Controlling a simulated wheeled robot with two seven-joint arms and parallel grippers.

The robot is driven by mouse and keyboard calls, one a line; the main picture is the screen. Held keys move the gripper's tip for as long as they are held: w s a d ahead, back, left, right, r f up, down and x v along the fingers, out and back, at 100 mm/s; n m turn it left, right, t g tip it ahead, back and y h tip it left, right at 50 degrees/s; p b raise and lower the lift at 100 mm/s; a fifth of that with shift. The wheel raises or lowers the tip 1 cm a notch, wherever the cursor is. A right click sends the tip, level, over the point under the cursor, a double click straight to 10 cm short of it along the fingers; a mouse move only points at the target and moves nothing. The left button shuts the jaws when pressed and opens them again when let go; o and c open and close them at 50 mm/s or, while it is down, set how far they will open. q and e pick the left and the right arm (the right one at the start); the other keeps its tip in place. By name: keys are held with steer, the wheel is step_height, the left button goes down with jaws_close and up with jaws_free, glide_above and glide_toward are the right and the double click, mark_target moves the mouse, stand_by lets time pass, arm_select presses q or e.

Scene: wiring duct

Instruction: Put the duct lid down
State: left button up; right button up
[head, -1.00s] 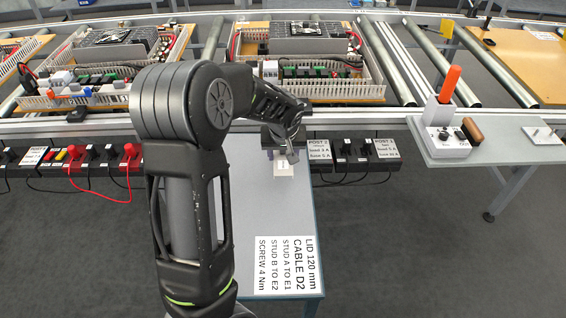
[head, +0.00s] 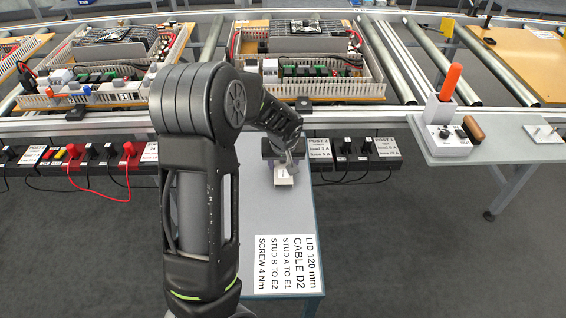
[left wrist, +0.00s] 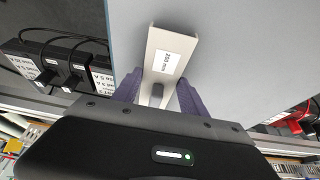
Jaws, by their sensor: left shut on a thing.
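The duct lid (head: 284,178) is a short pale channel piece at the far end of the small grey-blue table (head: 262,215). In the left wrist view the lid (left wrist: 169,42) carries a white label that seems to read 200 mm. My left gripper (head: 283,163) is shut on the lid's near end in the wrist view, with a purple finger (left wrist: 157,92) on each side. The lid's far end points away from the gripper, over the table top. I cannot tell whether the lid touches the table. My right gripper is not in view.
A printed sheet (head: 287,264) reading LID 120 mm lies on the table's near end. Behind the table run black socket strips (head: 358,150) and the conveyor frame with wired panels (head: 310,88). A side shelf (head: 500,140) stands right. The table's middle is clear.

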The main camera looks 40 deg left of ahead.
arm_select(q)
steer(key=shift+f, duration=0.3)
steer(key=o, duration=1.2)
steer(key=shift+r, duration=0.1)
steer(key=shift+r, duration=0.1)
steer(key=shift+r, duration=0.25)
steer(key=p+v, duration=0.1)
steer(key=v, duration=1.1)
steer(key=shift+r, duration=0.15)
